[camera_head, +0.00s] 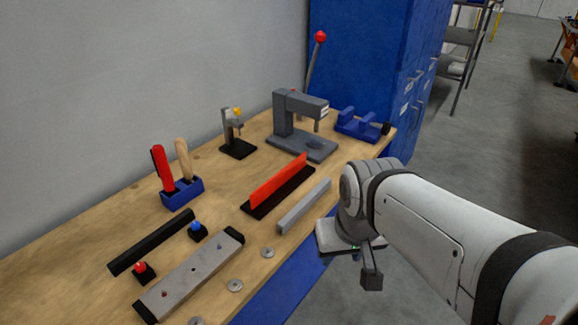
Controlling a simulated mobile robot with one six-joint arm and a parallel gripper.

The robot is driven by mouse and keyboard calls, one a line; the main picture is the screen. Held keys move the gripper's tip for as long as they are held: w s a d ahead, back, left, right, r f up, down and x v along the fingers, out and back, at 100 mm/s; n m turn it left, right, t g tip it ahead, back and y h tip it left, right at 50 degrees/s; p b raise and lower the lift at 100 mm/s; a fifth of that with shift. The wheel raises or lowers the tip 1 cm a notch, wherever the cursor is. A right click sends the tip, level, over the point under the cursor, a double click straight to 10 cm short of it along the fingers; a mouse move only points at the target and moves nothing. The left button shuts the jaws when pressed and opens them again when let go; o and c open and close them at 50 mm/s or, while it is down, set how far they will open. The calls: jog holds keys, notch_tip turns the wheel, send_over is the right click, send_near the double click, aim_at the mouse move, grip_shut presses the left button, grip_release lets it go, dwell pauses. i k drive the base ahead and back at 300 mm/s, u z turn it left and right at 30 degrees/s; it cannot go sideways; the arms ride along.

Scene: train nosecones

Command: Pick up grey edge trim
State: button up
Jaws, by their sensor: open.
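The grey edge trim (304,206) is a long, straight light-grey bar. It lies flat on the wooden workbench near the front edge, running diagonally, just to the right of a red bar on a black base. My gripper (362,268) hangs off the bench's front edge, to the right of the trim and apart from it. One dark finger shows clearly; the rest of the jaws is partly hidden by the wrist. Nothing is seen in it.
The red bar (280,181) stands close beside the trim. A grey press (301,140) and a blue fixture (361,125) stand beyond it. A grey plate (192,272), a black bar (152,242) and several washers lie nearer. A blue cabinet (362,55) stands behind the bench.

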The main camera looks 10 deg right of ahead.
aim_at(287, 222)
jog(key=z, duration=0.3)
jog(key=k, duration=0.4)
jog(key=z, duration=0.85)
jog(key=k, duration=1)
jog(key=z, duration=0.7)
jog(key=i, duration=0.95)
jog(key=u, duration=0.8)
jog(key=i, duration=1.25)
jog(key=u, duration=1.1)
jog(key=i, duration=0.4)
jog(key=u, duration=0.25)
jog(key=k, duration=0.7)
jog(key=u, duration=0.25)
jog(key=i, duration=0.7)
jog(key=z, duration=0.15)
